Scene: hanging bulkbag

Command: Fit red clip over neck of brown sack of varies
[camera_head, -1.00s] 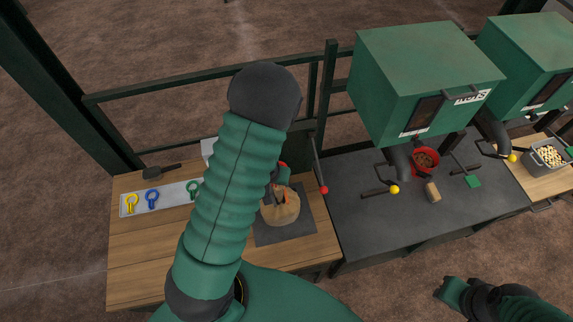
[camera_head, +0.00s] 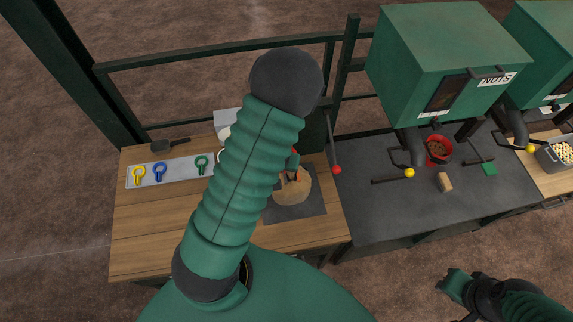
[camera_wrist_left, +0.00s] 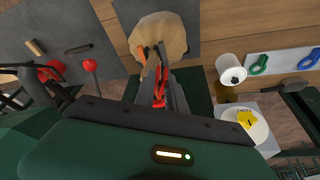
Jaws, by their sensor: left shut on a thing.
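The brown sack (camera_head: 296,190) sits upright on a dark mat on the left bench. In the left wrist view the sack (camera_wrist_left: 160,35) is just beyond my fingertips, with its narrow neck pointing toward my gripper. My left gripper (camera_wrist_left: 155,75) is shut on the red clip (camera_wrist_left: 159,92), which shows between the fingers. The clip is at the sack's neck, but the fingers hide whether it surrounds it. In the head view my left arm covers most of this. My right gripper (camera_head: 453,284) is at the lower right, away from the benches; its jaw opening is unclear.
A tray (camera_head: 180,174) holds yellow (camera_head: 138,175), blue (camera_head: 159,171) and green (camera_head: 202,163) clips. A red-knobbed lever (camera_head: 336,169) rises right of the sack. Green hoppers (camera_head: 440,60) stand over the dark counter.

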